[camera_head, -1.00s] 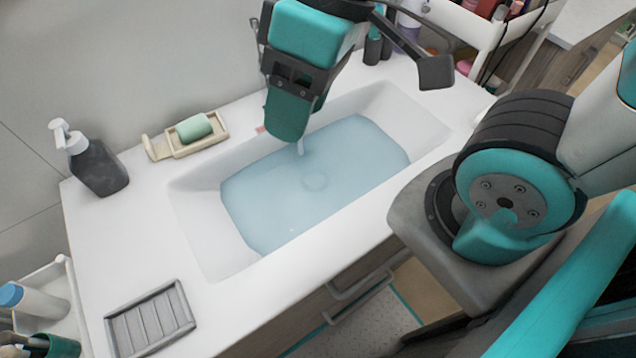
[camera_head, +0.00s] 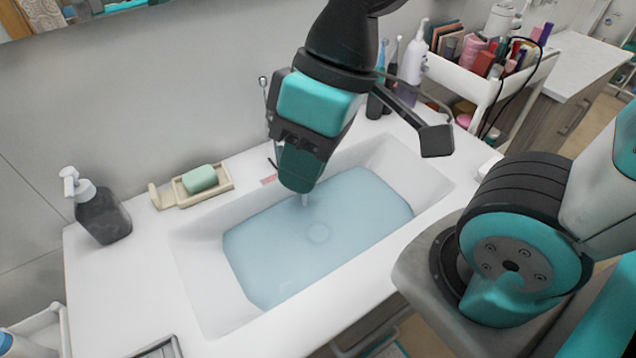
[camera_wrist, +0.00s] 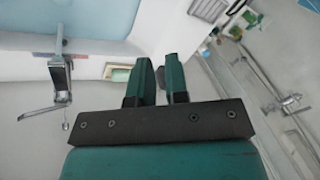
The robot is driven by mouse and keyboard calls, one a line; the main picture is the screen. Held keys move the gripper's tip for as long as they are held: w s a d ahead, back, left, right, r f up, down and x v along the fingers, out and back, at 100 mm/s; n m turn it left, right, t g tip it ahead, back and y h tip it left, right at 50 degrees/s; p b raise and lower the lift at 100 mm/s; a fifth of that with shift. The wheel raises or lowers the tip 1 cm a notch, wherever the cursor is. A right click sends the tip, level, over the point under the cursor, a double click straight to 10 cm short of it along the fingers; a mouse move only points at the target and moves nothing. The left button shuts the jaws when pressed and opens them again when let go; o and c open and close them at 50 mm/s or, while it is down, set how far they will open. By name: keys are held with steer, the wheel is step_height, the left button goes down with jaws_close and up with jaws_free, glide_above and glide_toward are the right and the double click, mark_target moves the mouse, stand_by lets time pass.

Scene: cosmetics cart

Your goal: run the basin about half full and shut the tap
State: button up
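The white basin (camera_head: 205,290) holds pale blue water (camera_head: 350,220) that covers its floor and reaches partway up the walls; the drain shows through it. A thin stream (camera_head: 305,200) falls into the water from behind my gripper, which hides the tap in the head view. In the wrist view the metal tap (camera_wrist: 61,75) stands at the left, its thin lever reaching to the lower left. My gripper (camera_wrist: 161,68) has its two green fingers apart with an empty gap between them. It is right of the tap in that view, not touching it.
A green soap bar (camera_head: 200,179) lies on a beige dish (camera_head: 223,187) behind the basin. A dark pump bottle (camera_head: 103,215) stands on the counter at left. A white cart (camera_head: 485,88) full of cosmetics stands at back right. The left front counter is mostly bare.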

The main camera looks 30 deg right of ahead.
steer(key=shift+w+r, duration=0.1)
steer(key=shift+w, duration=0.05)
jaws_close()
steer(key=w+d+r+n+h+p, duration=0.1)
steer(key=w+d+r+p, duration=0.15)
steer(key=w+d, duration=0.4)
steer(key=w+d+r+h+p, duration=0.1)
steer(key=w+d+r, duration=0.25)
steer(key=w, duration=0.65)
steer(key=w+d+r+n+h+p, duration=0.1)
steer(key=w+d+r, duration=0.1)
steer(key=w+d, duration=0.55)
steer(key=shift+t, duration=0.3)
steer(key=a+f+p, duration=0.1)
steer(key=f, duration=0.2)
steer(key=w+f, duration=0.1)
steer(key=f, duration=0.3)
steer(key=a+f+p, duration=0.1)
steer(key=f, duration=0.2)
steer(key=shift+w+a+f+p, duration=0.2)
steer(key=shift+w+a+p, duration=0.1)
steer(key=shift+w+p, duration=0.05)
steer(key=shift+s+d+f+p, duration=0.25)
steer(key=shift+f, duration=0.25)
steer(key=shift+s+d+f+p, duration=0.2)
steer(key=shift+s+f, duration=0.05)
steer(key=shift+f, duration=0.25)
steer(key=shift+s+d+f, duration=0.15)
steer(key=shift+f, duration=0.5)
steer(key=shift+f, duration=0.1)
